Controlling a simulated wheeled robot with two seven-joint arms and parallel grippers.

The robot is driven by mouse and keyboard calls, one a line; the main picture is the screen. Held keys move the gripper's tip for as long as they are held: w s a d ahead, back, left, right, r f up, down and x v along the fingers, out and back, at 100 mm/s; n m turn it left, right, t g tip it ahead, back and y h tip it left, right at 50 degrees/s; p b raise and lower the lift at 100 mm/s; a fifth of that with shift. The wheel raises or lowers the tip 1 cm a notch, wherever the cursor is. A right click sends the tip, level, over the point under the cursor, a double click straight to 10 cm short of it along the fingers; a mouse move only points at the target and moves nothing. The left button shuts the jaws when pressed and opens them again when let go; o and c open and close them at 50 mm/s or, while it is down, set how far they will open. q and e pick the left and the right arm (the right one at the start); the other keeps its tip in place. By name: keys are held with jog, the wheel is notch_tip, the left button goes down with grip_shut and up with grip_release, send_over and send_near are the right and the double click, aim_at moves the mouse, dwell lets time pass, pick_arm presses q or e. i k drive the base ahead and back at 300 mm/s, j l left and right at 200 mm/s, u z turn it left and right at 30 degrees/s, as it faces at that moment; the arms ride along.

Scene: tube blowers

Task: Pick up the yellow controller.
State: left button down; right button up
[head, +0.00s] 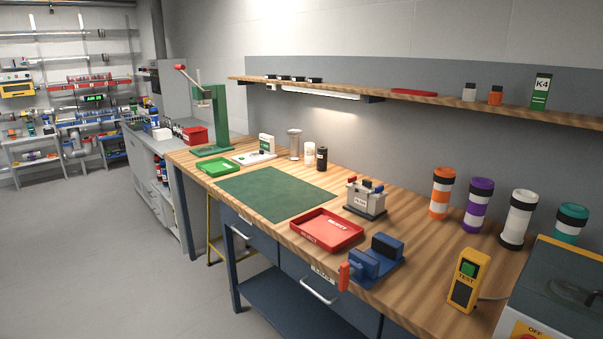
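The yellow controller (468,281) stands upright near the front right of the wooden workbench. It has a green button near its top, a "TEST" label and a dark lower panel, and a grey cable runs from its right side. Nothing covers it. Neither my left gripper nor my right gripper is in the head view.
A blue vise (372,262) with an orange handle sits left of the controller. A grey machine (562,290) with an "OFF" panel stands close on its right. Several banded cylinders, including a white one (518,219), stand behind. A red reject tray (327,230) lies further left.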

aim_at(465, 290)
jog(key=i+l, duration=0.15)
jog(key=i, duration=0.3)
jog(key=i+l, duration=0.2)
jog(key=i, duration=0.25)
